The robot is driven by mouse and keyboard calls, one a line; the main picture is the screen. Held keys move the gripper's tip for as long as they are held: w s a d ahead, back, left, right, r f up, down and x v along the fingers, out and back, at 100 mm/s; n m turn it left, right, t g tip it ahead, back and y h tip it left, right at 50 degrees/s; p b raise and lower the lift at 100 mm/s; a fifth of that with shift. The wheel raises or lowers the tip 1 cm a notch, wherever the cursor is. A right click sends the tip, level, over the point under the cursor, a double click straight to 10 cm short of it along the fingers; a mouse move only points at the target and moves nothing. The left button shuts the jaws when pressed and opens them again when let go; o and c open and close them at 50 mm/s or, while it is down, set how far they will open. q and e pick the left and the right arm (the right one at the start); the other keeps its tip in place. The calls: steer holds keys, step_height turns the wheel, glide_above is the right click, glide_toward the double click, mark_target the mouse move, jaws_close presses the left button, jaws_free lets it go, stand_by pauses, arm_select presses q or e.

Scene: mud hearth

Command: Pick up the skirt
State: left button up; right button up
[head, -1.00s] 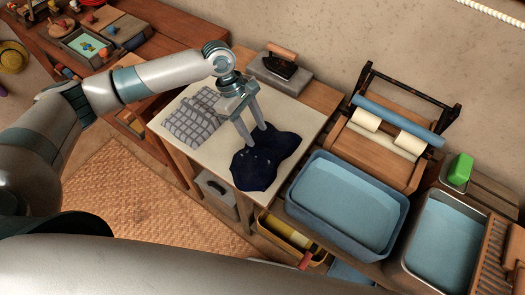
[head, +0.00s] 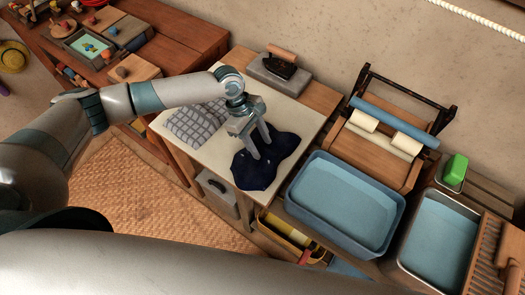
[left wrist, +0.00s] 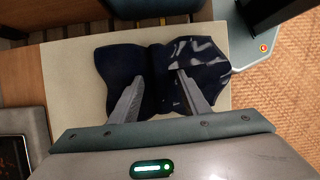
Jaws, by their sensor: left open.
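The skirt is most likely the dark navy cloth (head: 253,174) lying crumpled on the pale board at the middle of the head view. It also shows in the left wrist view (left wrist: 195,62), with some pale marks on its right part. My left gripper (head: 260,154) is open and points down at the cloth, its two fingers apart over it. In the left wrist view the fingertips (left wrist: 160,78) overlap the cloth; I cannot tell whether they touch it. My right gripper is not in view.
A grey checked cloth (head: 196,125) lies beside the navy cloth. An iron (head: 283,63) stands on a grey block behind. A blue basin (head: 345,205), a wringer with rollers (head: 385,135) and a metal basin (head: 437,238) stand to the right. A woven mat (head: 135,205) covers the floor.

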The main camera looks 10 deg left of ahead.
mark_target(261, 147)
arm_select(q)
steer(key=shift+d+f, duration=0.1)
steer(key=shift+f, duration=0.25)
steer(key=shift+c, duration=0.7)
steer(key=c, duration=0.8)
steer(key=shift+c, duration=0.2)
steer(key=shift+r, duration=0.1)
step_height(261, 147, up, 10)
steer(key=b, duration=0.2)
